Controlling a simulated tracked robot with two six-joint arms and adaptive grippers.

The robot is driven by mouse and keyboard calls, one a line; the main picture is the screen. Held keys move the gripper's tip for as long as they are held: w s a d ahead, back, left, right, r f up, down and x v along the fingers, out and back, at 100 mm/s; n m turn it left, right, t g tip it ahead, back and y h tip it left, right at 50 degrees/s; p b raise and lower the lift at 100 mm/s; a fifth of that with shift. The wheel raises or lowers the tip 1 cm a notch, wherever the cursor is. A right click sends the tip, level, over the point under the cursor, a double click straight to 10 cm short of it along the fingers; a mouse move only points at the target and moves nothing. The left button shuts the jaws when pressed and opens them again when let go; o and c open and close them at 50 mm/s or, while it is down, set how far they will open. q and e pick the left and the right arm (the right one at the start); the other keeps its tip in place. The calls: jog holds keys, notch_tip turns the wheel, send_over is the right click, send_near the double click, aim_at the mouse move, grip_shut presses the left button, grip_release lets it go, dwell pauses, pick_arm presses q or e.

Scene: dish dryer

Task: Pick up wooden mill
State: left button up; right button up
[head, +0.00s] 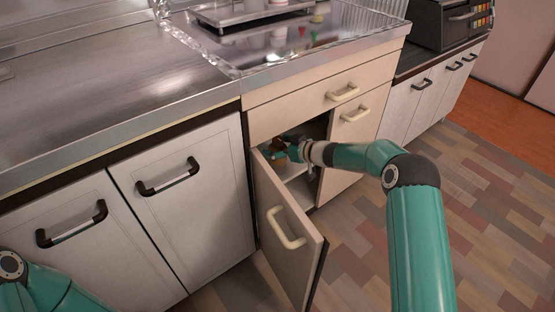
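My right gripper (289,150) reaches into the open lower cabinet (297,190) under the sink. A small brown object (277,154), perhaps the wooden mill, shows right at its fingers. It is tiny and partly hidden, so I cannot tell whether the fingers are closed on it or only beside it. Only a part of my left arm shows at the bottom left corner; its gripper is out of view.
The cabinet door (285,235) stands open towards me, left of my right arm. Drawers with cream handles (343,93) are above and right. The metal counter (100,100) and a sink (290,45) lie above. The wooden floor (495,210) is clear at right.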

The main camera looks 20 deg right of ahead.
grip_shut()
jog(key=shift+r, duration=0.1)
jog(key=shift+r, duration=0.15)
